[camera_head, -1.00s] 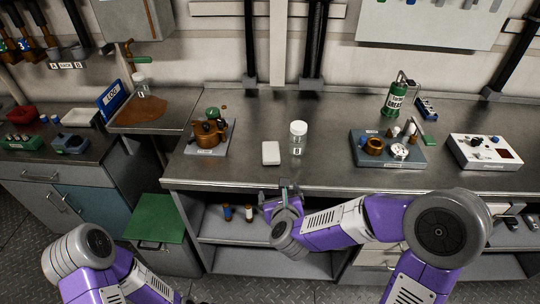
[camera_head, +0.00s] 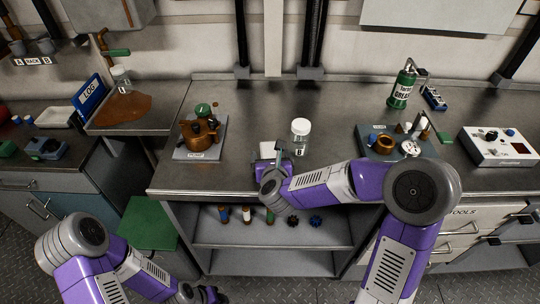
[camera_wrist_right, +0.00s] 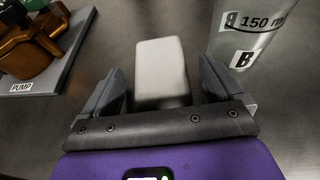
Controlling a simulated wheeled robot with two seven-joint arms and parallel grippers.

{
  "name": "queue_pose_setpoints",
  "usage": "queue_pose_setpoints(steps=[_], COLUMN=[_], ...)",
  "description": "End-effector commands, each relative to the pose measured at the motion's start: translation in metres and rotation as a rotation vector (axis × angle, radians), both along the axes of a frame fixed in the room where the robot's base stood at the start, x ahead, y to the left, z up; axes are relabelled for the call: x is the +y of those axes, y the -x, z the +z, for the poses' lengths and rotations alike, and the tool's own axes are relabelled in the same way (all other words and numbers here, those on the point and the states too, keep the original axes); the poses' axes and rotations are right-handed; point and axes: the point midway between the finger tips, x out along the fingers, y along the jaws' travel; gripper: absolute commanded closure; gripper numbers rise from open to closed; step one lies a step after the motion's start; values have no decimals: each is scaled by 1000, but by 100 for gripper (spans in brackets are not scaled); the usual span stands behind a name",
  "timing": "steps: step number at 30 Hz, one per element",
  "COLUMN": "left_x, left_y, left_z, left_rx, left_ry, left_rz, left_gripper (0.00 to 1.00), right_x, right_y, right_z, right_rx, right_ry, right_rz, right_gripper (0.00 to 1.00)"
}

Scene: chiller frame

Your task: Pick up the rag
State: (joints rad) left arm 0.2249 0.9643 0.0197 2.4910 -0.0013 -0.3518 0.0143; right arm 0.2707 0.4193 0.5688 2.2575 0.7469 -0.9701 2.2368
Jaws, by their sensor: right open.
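A pale, block-shaped piece, which I take to be the folded rag (camera_wrist_right: 160,72), lies on the steel bench. In the head view it is mostly hidden behind my right gripper (camera_head: 274,158), with a pale edge (camera_head: 266,147) showing. In the right wrist view my right gripper (camera_wrist_right: 160,88) is open, with one finger on each side of the rag's near end. Gaps show between the fingers and the rag. My left gripper (camera_head: 203,294) is low at the bottom edge, away from the bench, and its jaws are unclear.
A clear bottle marked B (camera_head: 300,135) stands close to the right of the rag. The pump on its plate (camera_head: 203,138) is to the left. A tray of parts (camera_head: 378,150), a green grease can (camera_head: 402,88) and a white control box (camera_head: 497,150) stand farther right.

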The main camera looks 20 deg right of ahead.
Motion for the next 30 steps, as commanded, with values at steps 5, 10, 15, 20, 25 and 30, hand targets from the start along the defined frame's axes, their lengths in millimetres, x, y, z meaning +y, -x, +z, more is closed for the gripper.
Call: queue_pose_setpoints(steps=[5,10,15,20,25,30], left_x=[0,0,0,0,0,0], left_y=[0,0,0,0,0,0], left_z=[-2,-1,-1,-1,-1,2], left_rx=[0,-1,-1,0,0,0], left_ry=[0,0,0,0,0,0], left_rz=[0,0,0,0,0,0], left_gripper=[57,57,57,57,57,57], right_x=[-2,-2,-2,-2,-2,-2], right_y=[-10,-10,-9,-9,-9,-10], right_z=[-4,-4,-4,-4,-4,4], right_rx=[1,0,0,0,-1,-3], right_ry=[1,2,1,1,1,3], right_rz=[0,1,0,0,0,0], right_gripper=[6,6,32,57,62,62])
